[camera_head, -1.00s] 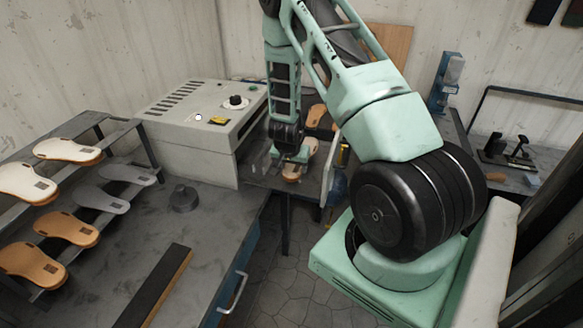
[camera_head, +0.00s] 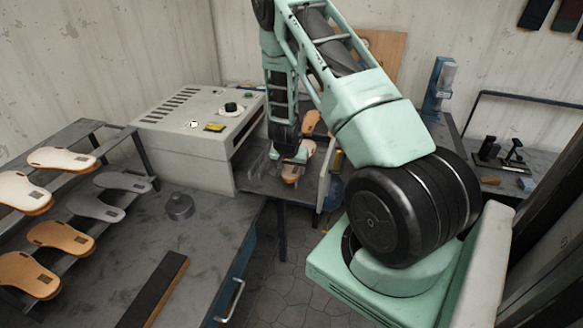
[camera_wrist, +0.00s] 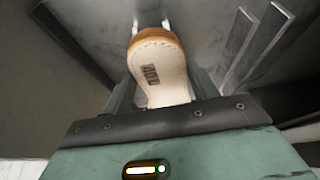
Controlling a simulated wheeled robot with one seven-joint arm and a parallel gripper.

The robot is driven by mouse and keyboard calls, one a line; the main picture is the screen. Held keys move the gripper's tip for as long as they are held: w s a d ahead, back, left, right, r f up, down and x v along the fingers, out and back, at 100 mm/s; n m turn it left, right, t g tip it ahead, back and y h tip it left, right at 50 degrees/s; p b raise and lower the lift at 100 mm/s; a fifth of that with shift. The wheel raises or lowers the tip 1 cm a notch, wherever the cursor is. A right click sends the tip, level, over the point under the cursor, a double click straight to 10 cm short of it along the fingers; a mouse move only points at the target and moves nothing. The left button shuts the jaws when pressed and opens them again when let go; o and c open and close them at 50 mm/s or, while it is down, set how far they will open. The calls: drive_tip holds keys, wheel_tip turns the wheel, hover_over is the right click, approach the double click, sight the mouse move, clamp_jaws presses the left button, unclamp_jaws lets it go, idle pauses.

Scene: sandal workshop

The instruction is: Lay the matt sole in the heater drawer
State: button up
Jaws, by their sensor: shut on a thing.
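My gripper (camera_head: 288,155) is shut on a sole (camera_head: 291,174), low over the heater drawer (camera_head: 258,183). I cannot tell whether the sole touches the drawer floor. My arm hides part of the drawer.
A stepped rack (camera_head: 88,135) at left holds several cream, grey and brown soles. A dark round weight (camera_head: 179,206) and a long dark bar (camera_head: 155,288) lie on the bench. A tan sole-like piece (camera_head: 312,121) is beyond my gripper. A blue-grey stand (camera_head: 439,85) is at the back right.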

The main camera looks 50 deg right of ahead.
drive_tip(key=shift+f, duration=0.2)
drive_tip(key=o, duration=1.1)
drive_tip(key=v, duration=1.7)
drive_tip(key=shift+r, duration=0.25)
